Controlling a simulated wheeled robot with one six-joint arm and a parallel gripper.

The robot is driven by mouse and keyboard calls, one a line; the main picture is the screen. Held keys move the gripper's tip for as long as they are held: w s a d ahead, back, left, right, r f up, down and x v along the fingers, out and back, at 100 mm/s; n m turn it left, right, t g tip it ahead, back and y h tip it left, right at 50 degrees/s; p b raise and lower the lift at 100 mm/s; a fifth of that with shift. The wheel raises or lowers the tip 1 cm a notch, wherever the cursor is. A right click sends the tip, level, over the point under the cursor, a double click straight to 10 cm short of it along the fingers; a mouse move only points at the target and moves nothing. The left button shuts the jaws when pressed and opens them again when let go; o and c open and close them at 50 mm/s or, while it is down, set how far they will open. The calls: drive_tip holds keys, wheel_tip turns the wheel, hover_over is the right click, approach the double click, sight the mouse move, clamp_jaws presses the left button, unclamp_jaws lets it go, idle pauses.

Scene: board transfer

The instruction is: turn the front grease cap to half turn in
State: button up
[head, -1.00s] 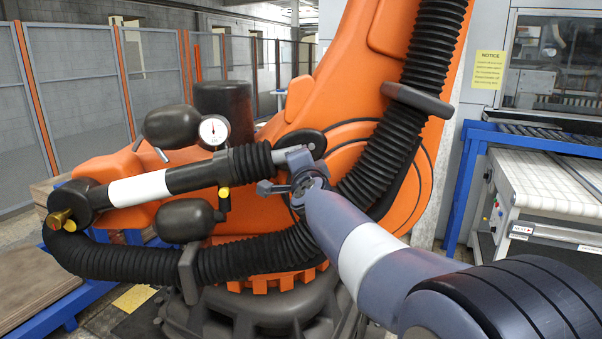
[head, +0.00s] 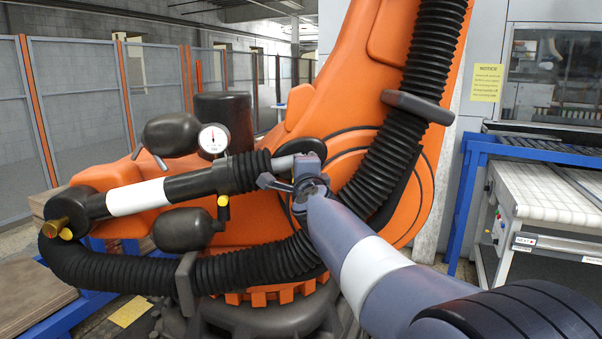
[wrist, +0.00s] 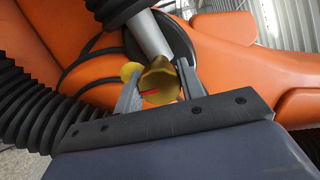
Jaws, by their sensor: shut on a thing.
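A brass-yellow grease cap (wrist: 158,82) with a red mark on its face shows in the wrist view, at the end of a grey rod. My gripper (wrist: 160,88) is shut on it, one finger on each side. A yellow part shows behind the left finger. In the head view my gripper (head: 298,178) is at the rod's right end and hides the held cap. Another brass cap (head: 56,227) is at the cylinder's left end, far from my gripper. I cannot tell the held cap's exact turn.
The black cylinder with a white band (head: 138,196) runs left from my gripper. A pressure gauge (head: 213,138) stands above it. A thick ribbed hose (head: 375,175) passes close to the right of my gripper. The big orange arm (head: 345,75) is behind.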

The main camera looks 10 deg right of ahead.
drive_tip(key=o, duration=1)
drive_tip(key=shift+s+a+p, duration=0.2)
drive_tip(key=shift+s+p, duration=0.05)
drive_tip(key=shift+s, duration=2.45)
drive_tip(key=shift+s+a+p, duration=0.2)
drive_tip(key=shift+s, duration=2.5)
drive_tip(key=shift+w, duration=0.1)
drive_tip(key=w, duration=0.7)
drive_tip(key=w+b, duration=0.1)
drive_tip(key=w, duration=0.2)
drive_tip(key=shift+w+d, duration=0.3)
drive_tip(key=shift+d, duration=0.1)
drive_tip(key=shift+s, duration=0.15)
